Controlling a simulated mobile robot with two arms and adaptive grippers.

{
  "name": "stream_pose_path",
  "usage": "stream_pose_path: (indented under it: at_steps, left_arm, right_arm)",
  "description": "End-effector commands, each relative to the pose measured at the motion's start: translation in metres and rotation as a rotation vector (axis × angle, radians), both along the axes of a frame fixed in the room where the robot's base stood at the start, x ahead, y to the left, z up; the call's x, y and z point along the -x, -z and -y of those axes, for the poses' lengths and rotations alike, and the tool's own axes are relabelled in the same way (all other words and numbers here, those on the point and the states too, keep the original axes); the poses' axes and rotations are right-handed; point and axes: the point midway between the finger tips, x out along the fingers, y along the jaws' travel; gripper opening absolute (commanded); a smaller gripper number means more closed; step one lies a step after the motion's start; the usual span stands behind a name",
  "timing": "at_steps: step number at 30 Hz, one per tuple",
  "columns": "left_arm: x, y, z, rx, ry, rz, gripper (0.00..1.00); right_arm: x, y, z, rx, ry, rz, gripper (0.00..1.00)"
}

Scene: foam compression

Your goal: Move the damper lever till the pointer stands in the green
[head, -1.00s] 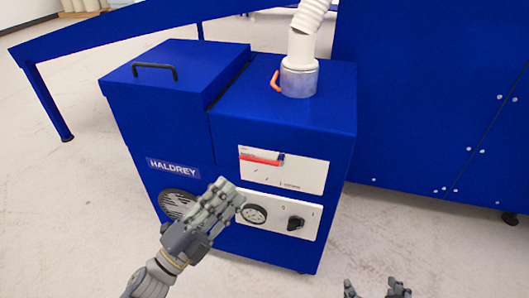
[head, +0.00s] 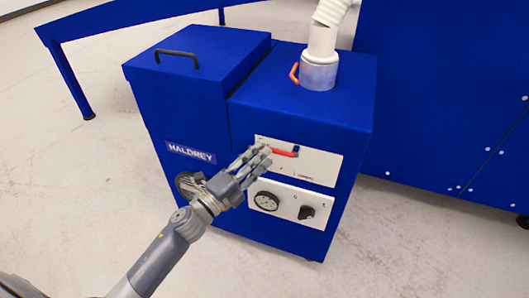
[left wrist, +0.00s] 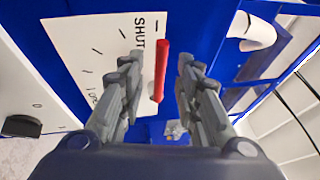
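The red lever (head: 284,152) lies nearly level along the top of a white scale panel (head: 318,168) on the blue cabinet. In the left wrist view the lever (left wrist: 161,68) shows between the fingers, near the printed word SHUT. My left gripper (head: 262,154) is at the lever's left end, and in the left wrist view it (left wrist: 159,72) is open, with gaps visible on both sides of the lever. The round gauge (head: 266,201) is on the lower white panel; its pointer and any green zone are too small to read. My right gripper is out of view.
A black knob (head: 306,213) sits right of the gauge. An orange handle (head: 294,73) sticks out beside the metal pipe collar (head: 319,74) on top. A black handle (head: 177,58) is on the cabinet's left lid. The floor in front is clear.

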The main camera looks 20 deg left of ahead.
Motion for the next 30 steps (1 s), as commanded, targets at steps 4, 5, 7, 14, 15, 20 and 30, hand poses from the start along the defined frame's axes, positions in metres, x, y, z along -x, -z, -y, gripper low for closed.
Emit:
stream_pose_path:
  at_steps: [4, 5, 7, 14, 15, 20, 30]
  left_arm:
    - [-0.015, -0.003, 0.007, 0.002, 0.0, 0.0, 0.31]
    - [-0.017, -0.003, 0.007, 0.002, -0.001, -0.001, 0.31]
    - [-0.02, -0.004, 0.009, 0.002, -0.001, 0.0, 0.31]
    - [-0.021, -0.004, 0.01, 0.002, 0.0, -0.001, 0.31]
    - [-0.021, -0.004, 0.01, 0.003, 0.001, -0.001, 0.31]
    - [-0.021, -0.004, 0.01, 0.002, 0.0, -0.001, 0.04]
    - [-0.021, -0.003, 0.01, 0.007, 0.0, -0.001, 0.0]
  right_arm:
    - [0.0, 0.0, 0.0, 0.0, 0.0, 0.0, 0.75]
    - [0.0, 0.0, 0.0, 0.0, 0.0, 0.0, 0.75]
    - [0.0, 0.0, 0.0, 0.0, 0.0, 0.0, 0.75]
    - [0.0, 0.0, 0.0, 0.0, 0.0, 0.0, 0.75]
    - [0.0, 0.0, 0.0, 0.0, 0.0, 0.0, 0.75]
    - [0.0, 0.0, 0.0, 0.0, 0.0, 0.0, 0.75]
    - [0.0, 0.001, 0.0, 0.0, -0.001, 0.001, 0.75]
